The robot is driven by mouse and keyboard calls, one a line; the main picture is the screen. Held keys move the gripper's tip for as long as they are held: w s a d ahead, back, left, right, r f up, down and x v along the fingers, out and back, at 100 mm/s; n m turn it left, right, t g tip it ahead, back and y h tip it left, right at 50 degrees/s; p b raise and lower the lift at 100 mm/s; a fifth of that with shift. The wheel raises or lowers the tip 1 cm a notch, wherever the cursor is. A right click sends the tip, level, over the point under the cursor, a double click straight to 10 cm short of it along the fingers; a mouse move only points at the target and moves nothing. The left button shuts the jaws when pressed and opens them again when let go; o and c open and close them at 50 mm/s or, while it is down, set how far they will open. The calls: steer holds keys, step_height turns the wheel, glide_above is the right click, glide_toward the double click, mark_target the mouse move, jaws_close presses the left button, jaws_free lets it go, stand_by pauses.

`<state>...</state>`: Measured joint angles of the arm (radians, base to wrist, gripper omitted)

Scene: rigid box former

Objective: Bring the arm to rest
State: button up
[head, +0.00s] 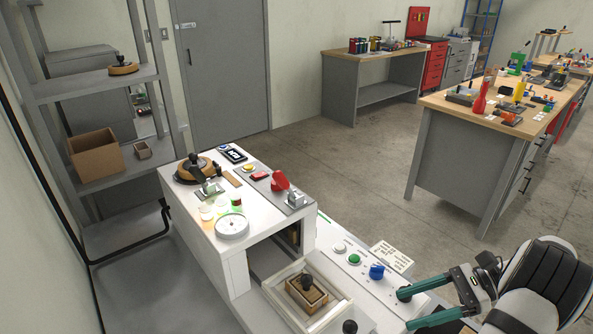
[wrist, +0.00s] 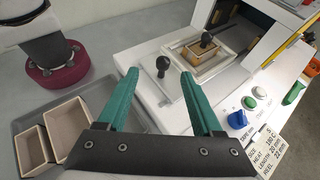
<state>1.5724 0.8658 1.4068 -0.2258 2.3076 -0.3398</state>
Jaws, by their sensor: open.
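My gripper (head: 408,308) is at the lower right of the head view, its two green fingers spread apart with nothing between them. In the wrist view my gripper (wrist: 160,75) also shows open, above the front part of the white box former (wrist: 150,55). A black ball knob (wrist: 163,66) shows beyond and between the fingertips; I cannot tell the exact gap. A small tan box (head: 306,294) with a black-knobbed block inside sits in the former's pale frame (head: 333,313), apart from the fingers.
Blue knob (head: 376,271), green button (head: 354,259) and white button (head: 340,248) line the former's panel. The raised white housing (head: 215,257) carries a dial and switches. In the wrist view, a grey tray (wrist: 85,85) at left holds two open boxes (wrist: 67,137).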

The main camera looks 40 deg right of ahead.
steer(key=w+a+r+n+g+h, duration=0.1)
steer(key=w+a+r+n+g, duration=0.2)
steer(key=a, duration=0.5)
steer(key=w+a+r+n+g+h, duration=0.1)
steer(key=w+a+r+n+g, duration=0.2)
steer(key=a, duration=0.5)
steer(key=w+a+r+n+g+h, duration=0.1)
steer(key=w+a+n+g, duration=0.2)
steer(key=a+n, duration=0.3)
steer(key=s+a+f+n+h, duration=0.1)
steer(key=s+a+n+h, duration=0.1)
steer(key=s+a+n, duration=0.2)
steer(key=s+a+f+n+h, duration=0.1)
steer(key=s+a+n+h, duration=0.2)
steer(key=a, duration=0.6)
steer(key=shift+s+a+f+n+t, duration=0.4)
steer(key=shift+s+n, duration=0.1)
steer(key=shift+s, duration=0.4)
